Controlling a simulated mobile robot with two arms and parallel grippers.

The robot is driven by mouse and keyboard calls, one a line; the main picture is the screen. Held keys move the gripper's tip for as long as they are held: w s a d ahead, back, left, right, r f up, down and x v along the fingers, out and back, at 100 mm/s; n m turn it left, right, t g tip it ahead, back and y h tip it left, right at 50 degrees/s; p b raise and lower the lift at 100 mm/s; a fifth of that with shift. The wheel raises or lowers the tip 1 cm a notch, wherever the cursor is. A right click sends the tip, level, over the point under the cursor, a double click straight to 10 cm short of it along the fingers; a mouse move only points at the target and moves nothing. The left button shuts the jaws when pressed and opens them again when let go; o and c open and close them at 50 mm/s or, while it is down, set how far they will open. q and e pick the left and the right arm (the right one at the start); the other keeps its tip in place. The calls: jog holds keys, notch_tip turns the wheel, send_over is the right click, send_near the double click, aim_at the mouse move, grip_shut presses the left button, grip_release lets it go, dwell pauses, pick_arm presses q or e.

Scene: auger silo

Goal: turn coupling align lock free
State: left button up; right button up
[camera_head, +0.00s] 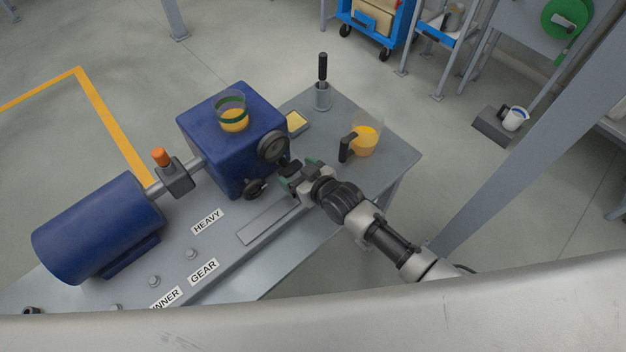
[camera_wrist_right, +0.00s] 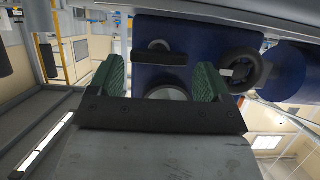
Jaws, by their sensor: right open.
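The coupling (camera_head: 177,178) is a grey block on the shaft between the blue motor (camera_head: 98,228) and the blue gearbox (camera_head: 228,130). An orange knob (camera_head: 160,157) stands up from it. The gearbox face carries an upper dark handwheel (camera_head: 273,146) and a lower dark wheel (camera_head: 255,188). My right gripper (camera_head: 297,173) is open at this face, beside the wheels. In the right wrist view its green fingers (camera_wrist_right: 160,82) stand apart, with a round grey part (camera_wrist_right: 167,93) between them, partly hidden. A black bar handle (camera_wrist_right: 158,54) shows beyond. Contact cannot be told. My left gripper is not in view.
A glass cup with yellow liquid (camera_head: 233,112) stands on the gearbox. A jug of yellow liquid (camera_head: 364,137), a small yellow tray (camera_head: 297,123) and a black-handled tool in a holder (camera_head: 322,85) are on the bench (camera_head: 395,160). A grey post (camera_head: 530,120) rises at right.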

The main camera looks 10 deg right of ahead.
jog(key=v, duration=0.9)
jog(key=s+d+r+m+g+h, duration=0.2)
jog(key=s+d+m+g+h, duration=0.15)
jog(key=s+d, duration=0.5)
jog(key=s+d+r+m+g+h, duration=0.2)
jog(key=s+d+g+h, duration=0.3)
jog(key=s, duration=0.7)
jog(key=s+a+f+x, duration=0.1)
jog(key=s+x, duration=0.2)
jog(key=x, duration=1)
jog(key=s+a+x, duration=0.1)
jog(key=s+x, duration=0.1)
jog(key=x, duration=1.1)
jog(key=s+d+f+g, duration=0.1)
jog(key=s+d+f, duration=0.3)
jog(key=s+f, duration=1.2)
jog(key=shift+s+y, duration=0.35)
jog(key=shift+s, duration=0.3)
